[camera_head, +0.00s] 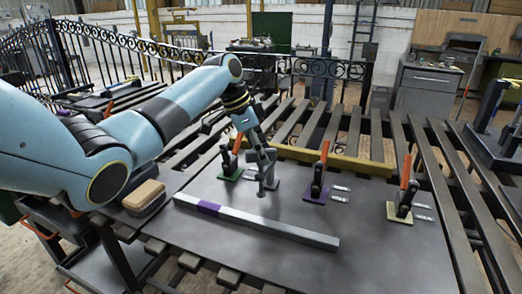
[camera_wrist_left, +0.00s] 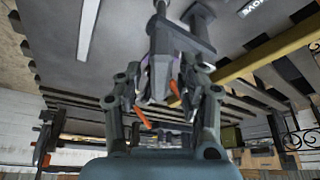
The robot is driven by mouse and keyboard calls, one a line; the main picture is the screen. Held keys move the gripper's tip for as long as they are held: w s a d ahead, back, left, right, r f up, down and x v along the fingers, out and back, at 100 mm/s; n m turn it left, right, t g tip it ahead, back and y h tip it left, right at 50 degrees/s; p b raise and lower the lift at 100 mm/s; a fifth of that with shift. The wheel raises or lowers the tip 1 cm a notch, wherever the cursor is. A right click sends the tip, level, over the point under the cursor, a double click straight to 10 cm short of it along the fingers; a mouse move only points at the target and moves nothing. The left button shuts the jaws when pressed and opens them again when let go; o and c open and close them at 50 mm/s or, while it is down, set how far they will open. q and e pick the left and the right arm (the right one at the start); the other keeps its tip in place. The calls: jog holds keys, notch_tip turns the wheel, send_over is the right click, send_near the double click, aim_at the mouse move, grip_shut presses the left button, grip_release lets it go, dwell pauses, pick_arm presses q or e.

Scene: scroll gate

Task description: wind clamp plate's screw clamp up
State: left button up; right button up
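The dark clamp plate (camera_head: 240,255) lies across the slatted bench. A grey screw clamp (camera_head: 266,184) stands on it near the green-based toggle clamp; in the left wrist view its grey frame (camera_wrist_left: 199,22) shows at the top centre. My left gripper (camera_head: 262,156) is at the top of the screw clamp, fingers pointing down. In the left wrist view the gripper (camera_wrist_left: 163,78) has its fingers on both sides of the clamp's upper part. Whether they grip it is unclear, as the parts overlap. My right gripper is out of view.
Toggle clamps with orange handles stand on green (camera_head: 229,174), purple (camera_head: 316,193) and yellow (camera_head: 399,214) bases. A long grey bar (camera_head: 265,223) with a purple band lies along the plate. A tan-topped block (camera_head: 144,195) is at the left. The plate's front is clear.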

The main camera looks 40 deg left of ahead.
pick_arm(q)
grip_shut()
jog(key=shift+r, duration=0.1)
